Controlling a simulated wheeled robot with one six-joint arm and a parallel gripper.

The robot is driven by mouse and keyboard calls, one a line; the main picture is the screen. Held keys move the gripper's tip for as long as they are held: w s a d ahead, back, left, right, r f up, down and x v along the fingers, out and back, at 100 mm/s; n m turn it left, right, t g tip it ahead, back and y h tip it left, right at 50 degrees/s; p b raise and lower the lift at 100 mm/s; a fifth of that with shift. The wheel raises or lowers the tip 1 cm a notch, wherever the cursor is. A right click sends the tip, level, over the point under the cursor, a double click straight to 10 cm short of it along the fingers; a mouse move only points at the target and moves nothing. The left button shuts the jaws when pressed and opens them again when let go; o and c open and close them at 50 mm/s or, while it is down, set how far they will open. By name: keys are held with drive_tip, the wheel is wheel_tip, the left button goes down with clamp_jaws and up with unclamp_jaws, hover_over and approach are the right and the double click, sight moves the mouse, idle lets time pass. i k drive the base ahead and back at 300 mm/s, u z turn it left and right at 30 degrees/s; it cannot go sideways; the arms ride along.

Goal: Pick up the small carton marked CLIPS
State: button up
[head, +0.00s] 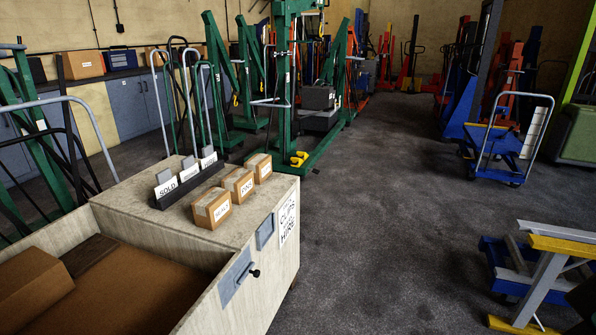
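Three small brown cartons stand in a slanting row on top of the pale wooden cabinet (150,215). The nearest carton (212,208) has a white label with blurred letters. The middle carton (238,184) also has a white label too small to read surely. The far carton (259,167) has a label that I cannot read. I cannot tell which one is marked CLIPS. The cartons are upright, with small gaps between them. My gripper is not in view.
A dark rack (190,183) with upright cards, one reading SOLD, stands left of the cartons. An open bin (200,300) with a brown box (30,288) is in front. A blue trolley (500,145) stands right. Dark floor (390,200) is clear between.

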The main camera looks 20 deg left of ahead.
sight(261, 164)
drive_tip(key=z, duration=0.15)
drive_tip(key=i, duration=2.55)
drive_tip(key=u, duration=1.3)
drive_tip(key=i, duration=0.9)
drive_tip(key=u, duration=1.2)
drive_tip(key=i, duration=0.3)
drive_tip(key=u, duration=0.2)
